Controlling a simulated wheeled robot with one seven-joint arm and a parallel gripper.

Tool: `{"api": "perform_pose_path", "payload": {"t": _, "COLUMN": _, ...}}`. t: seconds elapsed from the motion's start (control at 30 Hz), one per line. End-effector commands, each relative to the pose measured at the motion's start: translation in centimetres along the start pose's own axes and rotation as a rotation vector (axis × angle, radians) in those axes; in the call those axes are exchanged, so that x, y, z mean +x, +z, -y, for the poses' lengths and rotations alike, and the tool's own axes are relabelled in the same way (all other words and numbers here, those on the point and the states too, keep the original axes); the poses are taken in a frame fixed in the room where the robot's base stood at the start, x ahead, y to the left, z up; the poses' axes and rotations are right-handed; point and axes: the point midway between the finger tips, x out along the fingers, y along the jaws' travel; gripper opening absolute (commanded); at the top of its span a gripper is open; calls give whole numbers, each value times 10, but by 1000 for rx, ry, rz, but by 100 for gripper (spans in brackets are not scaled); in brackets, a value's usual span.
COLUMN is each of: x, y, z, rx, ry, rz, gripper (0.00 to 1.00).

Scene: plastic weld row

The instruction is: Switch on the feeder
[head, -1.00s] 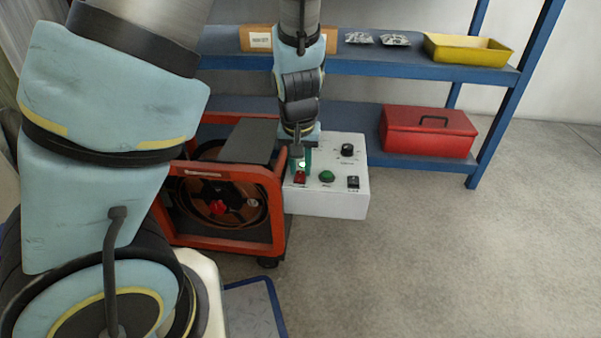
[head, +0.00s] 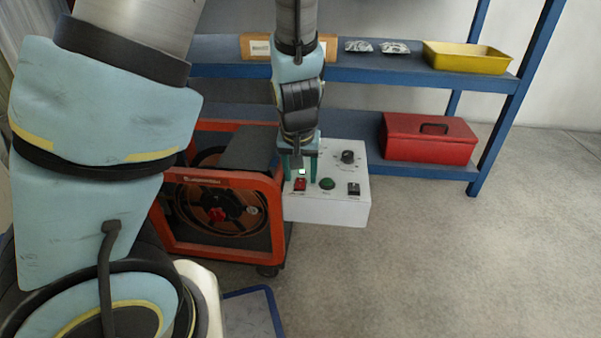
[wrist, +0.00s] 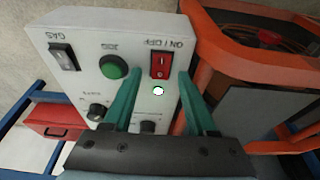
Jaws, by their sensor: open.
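The feeder (head: 215,245) is an orange-framed unit with a reel inside, standing on the floor. A white control box (head: 335,210) sits at its right side. On it is a red rocker switch (head: 300,185), marked ON/OFF in the wrist view (wrist: 160,65). A small round lamp (wrist: 158,90) beside the switch shows bright white. My gripper (wrist: 157,76) is open and empty over the box, its two green fingers on either side of the switch and lamp. In the head view my gripper (head: 297,172) hangs just above the switch. Whether a finger touches the box I cannot tell.
The box also carries a green button (wrist: 113,67), a black GAS rocker (wrist: 64,57) and black knobs (wrist: 97,111). Behind stands a blue shelf (head: 400,76) with a red toolbox (head: 430,148) and yellow tray (head: 466,62). The floor to the right is clear.

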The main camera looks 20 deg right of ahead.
Motion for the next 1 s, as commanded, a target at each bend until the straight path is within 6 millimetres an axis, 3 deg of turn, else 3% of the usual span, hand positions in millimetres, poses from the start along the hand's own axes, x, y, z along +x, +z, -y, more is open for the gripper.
{"api": "perform_pose_path", "payload": {"t": 0.17, "x": -16, "y": -1, "z": 0, "rx": 2, "ry": 1, "rz": 0, "gripper": 57}}
{"api": "perform_pose_path", "payload": {"t": 0.6, "x": -91, "y": -2, "z": -1, "rx": 2, "ry": 1, "rz": -1, "gripper": 57}}
{"api": "perform_pose_path", "payload": {"t": 0.8, "x": -106, "y": -1, "z": 0, "rx": 1, "ry": 0, "rz": -1, "gripper": 57}}
{"api": "perform_pose_path", "payload": {"t": 1.0, "x": -108, "y": 0, "z": 0, "rx": 0, "ry": 0, "rz": 0, "gripper": 57}}
